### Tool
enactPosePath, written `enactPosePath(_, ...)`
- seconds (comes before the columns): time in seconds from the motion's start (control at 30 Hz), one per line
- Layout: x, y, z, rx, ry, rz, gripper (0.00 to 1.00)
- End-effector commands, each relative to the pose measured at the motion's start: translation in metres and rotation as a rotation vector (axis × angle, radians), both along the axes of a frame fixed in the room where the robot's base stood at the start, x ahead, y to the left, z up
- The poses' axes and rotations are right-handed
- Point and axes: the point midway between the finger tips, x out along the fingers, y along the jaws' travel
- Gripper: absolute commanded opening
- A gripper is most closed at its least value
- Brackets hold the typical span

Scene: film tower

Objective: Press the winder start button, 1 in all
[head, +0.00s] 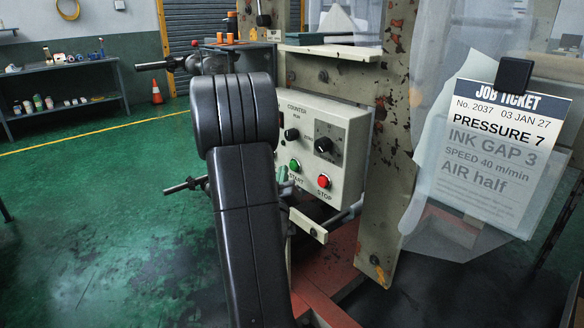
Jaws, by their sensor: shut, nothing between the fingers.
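The green START button (295,165) is on the lower left of a cream control box (345,126). The red STOP button (323,181) is to its right. My dark arm stands in front of the box's left side. A small pale grey-green part of my gripper (283,176) shows beside the arm, just below and left of the green button, over the edge of the START label. The rest of the gripper is hidden behind my arm. It is shut and holds nothing. I cannot tell whether it touches the panel.
A black knob (291,134) and a dial knob (323,145) sit above the buttons. A rusty post (384,160) and a job ticket (497,150) in clear film stand to the right. Green floor is open at left.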

Motion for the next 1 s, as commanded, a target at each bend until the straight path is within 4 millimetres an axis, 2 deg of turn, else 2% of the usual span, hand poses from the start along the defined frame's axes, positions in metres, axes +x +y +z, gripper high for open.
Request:
enactPosePath(0.73, 0.0001, -0.0002, -0.0001, 0.0, 0.0, 0.0, 0.0)
enactPosePath(1.0, 0.0044, -0.0066, -0.0013, 0.0, -0.002, -0.001, 0.0)
